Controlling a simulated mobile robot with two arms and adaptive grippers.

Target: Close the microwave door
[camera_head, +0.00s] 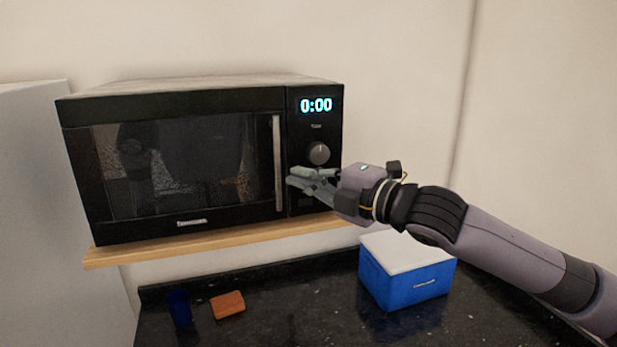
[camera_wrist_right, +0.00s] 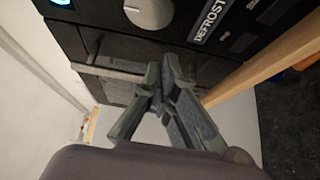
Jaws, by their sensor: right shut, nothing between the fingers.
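The black microwave (camera_head: 190,95) stands on a wooden shelf at the left in the head view. Its door (camera_head: 100,175) lies flush or nearly flush with the front; I see no clear gap. The silver vertical handle (camera_head: 278,160) is on the door's right edge. My right gripper (camera_head: 292,180) is shut and empty, in front of the microwave just right of the handle and below the round knob (camera_head: 319,153). The wrist view shows the shut fingers (camera_wrist_right: 165,70) near the handle (camera_wrist_right: 110,72); contact cannot be told. My left gripper is not in view.
The wooden shelf (camera_head: 215,236) juts out under the microwave. Below it, a dark counter (camera_head: 260,315) holds a blue cup (camera_head: 180,308), an orange block (camera_head: 228,305) and a blue box with a white lid (camera_head: 405,275). A pale wall is behind.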

